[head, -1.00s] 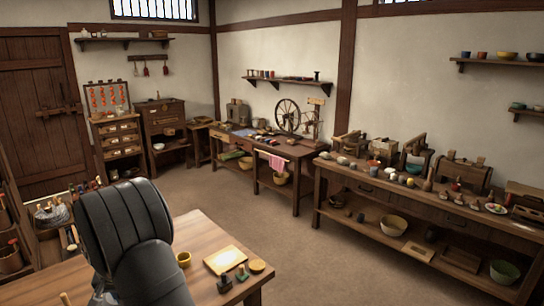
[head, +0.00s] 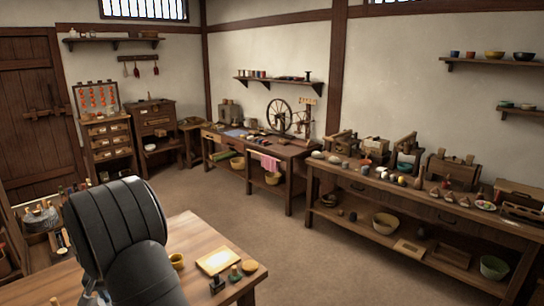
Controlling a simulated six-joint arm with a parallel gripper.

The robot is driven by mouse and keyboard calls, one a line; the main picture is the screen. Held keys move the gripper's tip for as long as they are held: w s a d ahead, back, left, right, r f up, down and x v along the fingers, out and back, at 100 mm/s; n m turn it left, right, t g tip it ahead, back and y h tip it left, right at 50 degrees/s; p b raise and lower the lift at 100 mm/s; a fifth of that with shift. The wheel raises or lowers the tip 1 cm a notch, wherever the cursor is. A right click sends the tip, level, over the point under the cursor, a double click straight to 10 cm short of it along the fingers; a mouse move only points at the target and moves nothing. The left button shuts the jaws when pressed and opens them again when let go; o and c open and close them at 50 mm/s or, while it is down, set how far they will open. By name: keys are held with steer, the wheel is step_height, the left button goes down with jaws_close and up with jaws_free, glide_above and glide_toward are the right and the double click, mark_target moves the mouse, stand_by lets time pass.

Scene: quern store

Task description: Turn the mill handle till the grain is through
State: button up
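No mill with a handle or grain can be made out for certain. Several wooden-framed devices stand along the back of the long right bench (head: 420,205), among them a boxy one (head: 450,170) and one with a teal part (head: 406,153). They are too small to tell whether one is the mill. My black arm rises at the lower left, in front of the near table (head: 205,236). My gripper is not in view; the arm's end is hidden or outside the picture.
A spinning wheel (head: 279,115) stands on the far bench (head: 270,147). Open brown floor (head: 265,225) lies between the near table and the benches.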

steer(key=shift+r, duration=3.15)
step_height(320, 180, down, 8)
steer(key=shift+r, duration=0.1)
steer(key=shift+s+a, duration=0.2)
steer(key=shift+a, duration=0.15)
